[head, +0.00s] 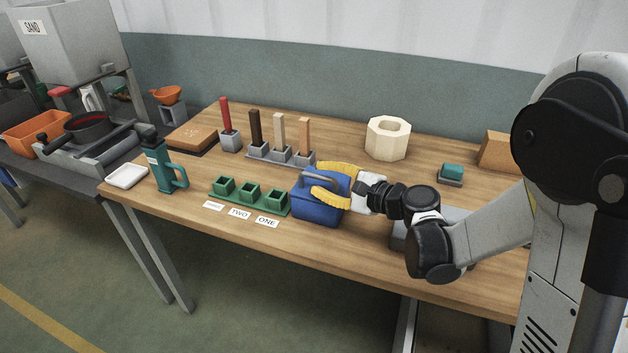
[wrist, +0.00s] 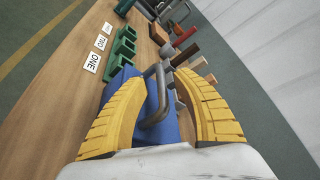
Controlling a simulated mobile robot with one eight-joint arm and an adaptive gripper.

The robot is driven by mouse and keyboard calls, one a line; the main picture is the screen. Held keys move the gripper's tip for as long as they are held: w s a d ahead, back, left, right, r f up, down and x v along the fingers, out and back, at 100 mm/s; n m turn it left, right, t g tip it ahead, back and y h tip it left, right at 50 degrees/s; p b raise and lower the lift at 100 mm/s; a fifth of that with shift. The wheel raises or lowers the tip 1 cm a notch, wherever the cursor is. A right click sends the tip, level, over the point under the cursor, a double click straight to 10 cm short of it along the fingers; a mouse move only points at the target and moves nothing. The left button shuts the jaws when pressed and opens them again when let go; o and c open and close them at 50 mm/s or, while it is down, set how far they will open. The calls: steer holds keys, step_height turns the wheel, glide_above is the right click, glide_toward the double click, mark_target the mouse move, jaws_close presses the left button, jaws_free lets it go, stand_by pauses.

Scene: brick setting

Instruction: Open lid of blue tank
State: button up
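The blue tank (head: 316,208) sits on the wooden table, just right of the green tray of cups. A grey bar handle (head: 319,178) stands on its top. My gripper (head: 328,181) has yellow fingers and reaches in from the right at the tank's top. In the wrist view the yellow fingers (wrist: 160,105) are spread apart, with the grey handle (wrist: 158,97) and part of the blue tank (wrist: 118,82) between them. The handle seems apart from both fingers. The lid looks closed, though the gripper hides part of the top.
A green tray with square cups (head: 249,197) and number cards stands left of the tank. Upright coloured bars in grey blocks (head: 280,150) stand behind. A teal flask (head: 161,170) is farther left. A cream octagonal ring (head: 387,138) stands at the back. The table's front edge is close to the tank.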

steer(key=shift+x, duration=1.3)
steer(key=shift+d, duration=0.1)
jaws_close()
steer(key=shift+r, duration=0.1)
